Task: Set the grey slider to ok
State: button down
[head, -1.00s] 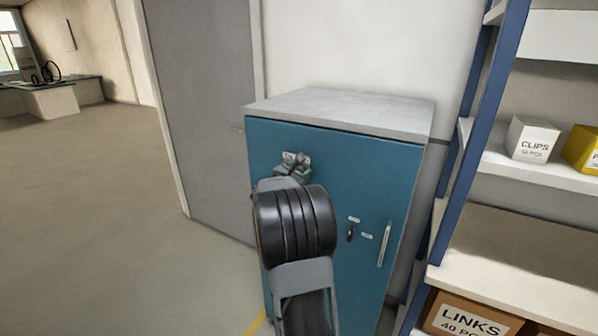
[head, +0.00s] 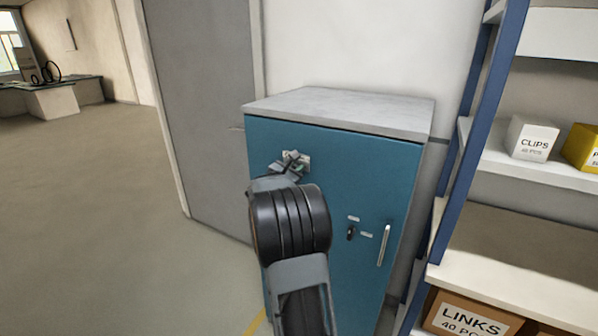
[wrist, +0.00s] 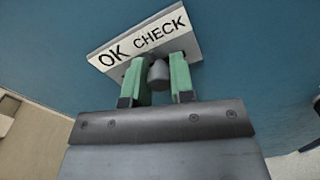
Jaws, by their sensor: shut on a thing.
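The grey slider (wrist: 158,75) is a small rounded knob on a pale plate (wrist: 192,47) marked OK on the left and CHECK on the right. It stands below the lettering, roughly between the two words; its exact place along the track is partly hidden by my fingers. My gripper (wrist: 157,83) has its green fingers on either side of the knob and is shut on it. In the head view the plate (head: 305,160) is at the upper part of the blue cabinet door (head: 345,180), with my gripper (head: 288,167) in front of its left part.
The cabinet also has a dark latch (head: 351,232) with small labels and a vertical handle (head: 383,245) lower right. A shelf rack (head: 465,150) with boxes stands to the right. A grey door (head: 200,110) is behind left. Open floor (head: 100,210) lies to the left.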

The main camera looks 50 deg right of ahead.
jog(key=w, duration=0.1)
jog(key=w+a, duration=0.1)
jog(key=w, duration=0.1)
jog(key=shift+w, duration=0.3)
jog(key=c, duration=1)
grip_release()
jog(key=shift+w, duration=0.1)
jog(key=shift+o, duration=0.2)
jog(key=b+v, duration=0.2)
jog(key=v, duration=1.1)
jog(key=shift+a+b, duration=0.35)
jog(key=shift+a, duration=0.05)
